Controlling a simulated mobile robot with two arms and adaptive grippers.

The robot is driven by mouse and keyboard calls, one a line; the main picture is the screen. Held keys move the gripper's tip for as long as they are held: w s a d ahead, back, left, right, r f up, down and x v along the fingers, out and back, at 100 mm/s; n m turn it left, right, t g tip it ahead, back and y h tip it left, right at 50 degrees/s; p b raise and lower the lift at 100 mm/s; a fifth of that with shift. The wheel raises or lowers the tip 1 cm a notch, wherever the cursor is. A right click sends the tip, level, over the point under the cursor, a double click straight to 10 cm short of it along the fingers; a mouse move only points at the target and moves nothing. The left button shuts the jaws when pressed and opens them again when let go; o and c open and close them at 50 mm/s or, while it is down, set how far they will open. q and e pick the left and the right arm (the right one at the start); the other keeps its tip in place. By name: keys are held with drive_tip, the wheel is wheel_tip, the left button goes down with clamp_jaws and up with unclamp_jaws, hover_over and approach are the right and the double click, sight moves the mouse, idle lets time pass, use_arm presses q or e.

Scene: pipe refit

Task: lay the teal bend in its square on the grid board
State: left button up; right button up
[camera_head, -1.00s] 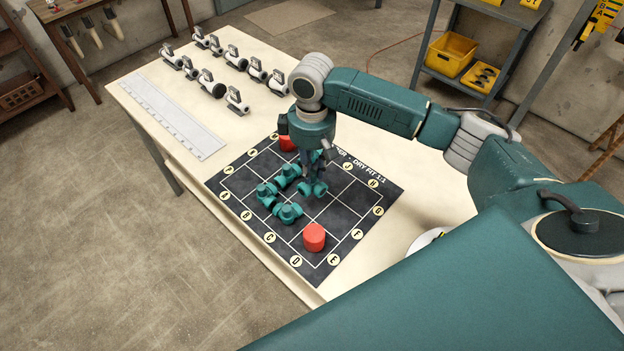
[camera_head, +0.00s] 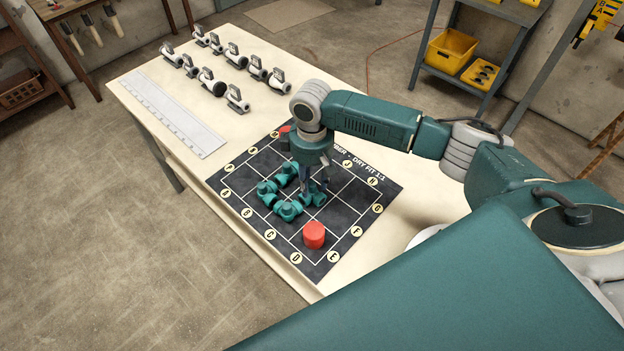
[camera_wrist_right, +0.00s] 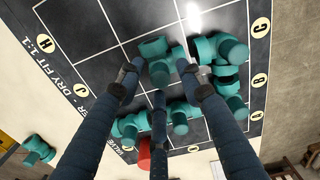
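The teal bend (camera_head: 313,198) is at the grid board (camera_head: 338,262), in a square right of the other teal pieces and behind the red cylinder. My right gripper (camera_head: 314,187) points down over it. In the right wrist view the fingers of my right gripper (camera_wrist_right: 160,76) close around the bend (camera_wrist_right: 155,50), with fingertips against its sides. It is at or just above the board; I cannot tell which. Several other teal pieces (camera_head: 288,210) lie on the board to the left. My left gripper is not in view.
A red cylinder (camera_head: 314,235) stands near the board's front; another (camera_head: 285,129) is partly hidden behind my arm. A loose teal piece (camera_wrist_right: 38,150) lies off the board. White valves (camera_head: 237,99) and a ruler-like strip (camera_head: 173,115) lie at the table's far left.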

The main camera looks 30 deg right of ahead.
sight(311, 183)
wheel_tip(311, 183, up, 12)
drive_tip(key=b, duration=0.2)
drive_tip(key=shift+r, duration=0.15)
idle(0.4)
